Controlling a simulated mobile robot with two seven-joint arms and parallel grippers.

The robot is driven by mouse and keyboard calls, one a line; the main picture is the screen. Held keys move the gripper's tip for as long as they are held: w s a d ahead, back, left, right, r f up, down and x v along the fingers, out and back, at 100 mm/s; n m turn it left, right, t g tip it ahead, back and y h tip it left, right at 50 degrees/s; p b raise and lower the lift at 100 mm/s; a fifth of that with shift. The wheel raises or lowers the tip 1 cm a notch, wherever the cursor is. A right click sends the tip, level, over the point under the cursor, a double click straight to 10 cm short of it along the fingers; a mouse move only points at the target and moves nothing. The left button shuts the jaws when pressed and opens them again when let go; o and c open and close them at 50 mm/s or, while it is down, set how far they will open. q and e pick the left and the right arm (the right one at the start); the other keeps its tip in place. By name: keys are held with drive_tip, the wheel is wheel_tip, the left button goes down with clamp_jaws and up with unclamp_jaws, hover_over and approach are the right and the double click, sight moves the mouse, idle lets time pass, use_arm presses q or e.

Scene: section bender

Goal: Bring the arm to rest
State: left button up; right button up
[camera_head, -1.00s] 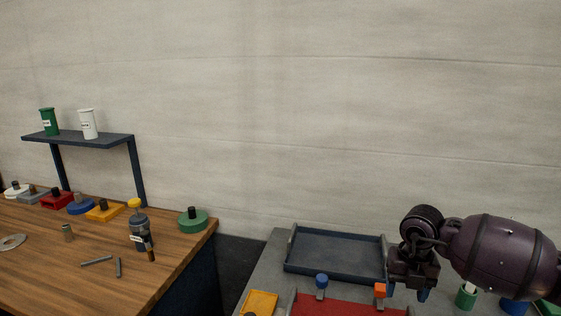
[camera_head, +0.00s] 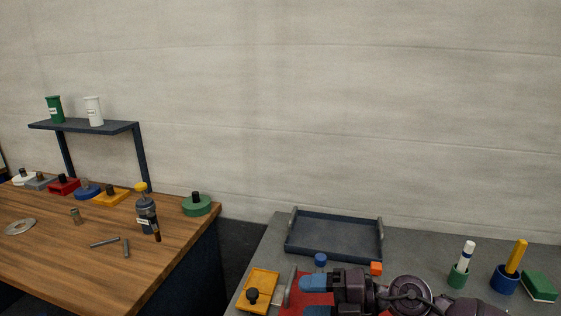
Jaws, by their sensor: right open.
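My right arm comes in from the lower right over the grey table (camera_head: 260,245). Its dark purple gripper (camera_head: 313,291) points left, low in the picture, with blue fingertips over the red mat (camera_head: 318,300). The gripper is open, and I see nothing held in it. It hides part of the mat and the table's front. My left gripper is out of view.
A dark tray (camera_head: 338,215) stands behind the gripper. A yellow block (camera_head: 262,279) lies left of it; blue (camera_head: 320,260) and orange (camera_head: 376,268) knobs are close behind. Marker holders (camera_head: 458,279) and an eraser (camera_head: 540,286) stand right. A wooden bench (camera_head: 160,250) is left.

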drive_tip(key=w+d+r+m+t+h, duration=0.1)
drive_tip(key=d+r+m+t+h, duration=0.3)
drive_tip(key=m+t, duration=1)
drive_tip(key=s+d+f+m+t+h, duration=0.15)
drive_tip(key=d+f+m+h, duration=0.35)
drive_tip(key=d+m+h, duration=0.65)
drive_tip(key=s+d+f+m+g, duration=0.2)
drive_tip(key=s+f+g, duration=0.3)
drive_tip(key=s, duration=0.3)
drive_tip(key=s+d+f+m+g+h, duration=0.1)
drive_tip(key=s+d+f+m+g, duration=0.1)
drive_tip(key=s+f+g, duration=0.45)
drive_tip(key=s+d+f+m+g, duration=0.2)
drive_tip(key=s+f+g, duration=0.1)
drive_tip(key=s, duration=0.6)
drive_tip(key=w+f+t, duration=0.7)
drive_tip(key=f, duration=0.3)
drive_tip(key=shift+w+t, duration=0.3)
drive_tip(key=shift+t, duration=0.1)
drive_tip(key=shift+n+y, duration=0.25)
